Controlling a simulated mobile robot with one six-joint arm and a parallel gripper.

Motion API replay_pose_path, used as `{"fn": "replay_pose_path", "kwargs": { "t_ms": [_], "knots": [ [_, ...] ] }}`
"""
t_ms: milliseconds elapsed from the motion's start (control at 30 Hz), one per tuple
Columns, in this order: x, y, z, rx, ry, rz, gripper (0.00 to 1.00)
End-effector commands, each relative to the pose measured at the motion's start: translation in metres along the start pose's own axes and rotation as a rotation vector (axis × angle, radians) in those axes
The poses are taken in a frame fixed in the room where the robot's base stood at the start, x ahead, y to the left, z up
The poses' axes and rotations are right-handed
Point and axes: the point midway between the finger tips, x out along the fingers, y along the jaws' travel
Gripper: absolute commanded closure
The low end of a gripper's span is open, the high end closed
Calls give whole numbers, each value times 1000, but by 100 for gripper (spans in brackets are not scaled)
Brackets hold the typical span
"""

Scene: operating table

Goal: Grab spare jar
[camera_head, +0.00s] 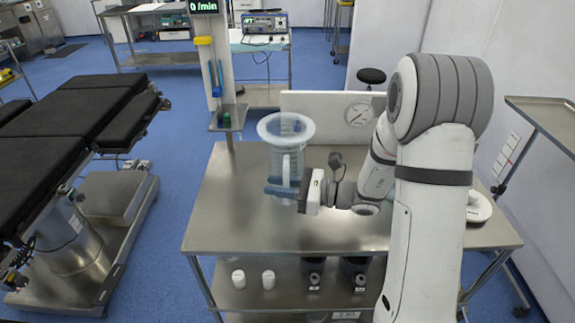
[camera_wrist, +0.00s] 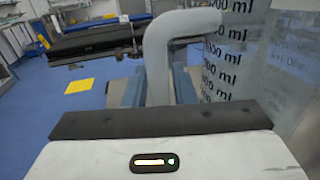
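A large clear measuring jar (camera_head: 284,142) with a wide pale rim and a handle stands upright on the steel table (camera_head: 232,205). My gripper (camera_head: 283,187) is level with the lower part of the jar, its blue fingers at the handle side. In the wrist view, the pale handle (camera_wrist: 157,55) comes down between the two blue fingers (camera_wrist: 158,90). The jar wall (camera_wrist: 238,65) with its ml marks is just to the right. I cannot tell whether the fingers press on the handle or stand apart from it.
A white panel with a round gauge (camera_head: 360,113) stands at the table's back. Two small white containers (camera_head: 253,279) and dark devices (camera_head: 334,275) sit on the lower shelf. A black operating table (camera_head: 75,125) is at left. A pole with a small shelf (camera_head: 228,117) stands behind the table.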

Motion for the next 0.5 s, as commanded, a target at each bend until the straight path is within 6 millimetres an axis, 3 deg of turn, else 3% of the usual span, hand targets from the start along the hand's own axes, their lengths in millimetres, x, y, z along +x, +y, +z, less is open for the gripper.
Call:
{"fn": "replay_pose_path", "kwargs": {
  "t_ms": [267,500],
  "knots": [
    [0,0,0,0,0,-1,99],
    [-1,0,0,0,0,-1,100]
  ]
}}
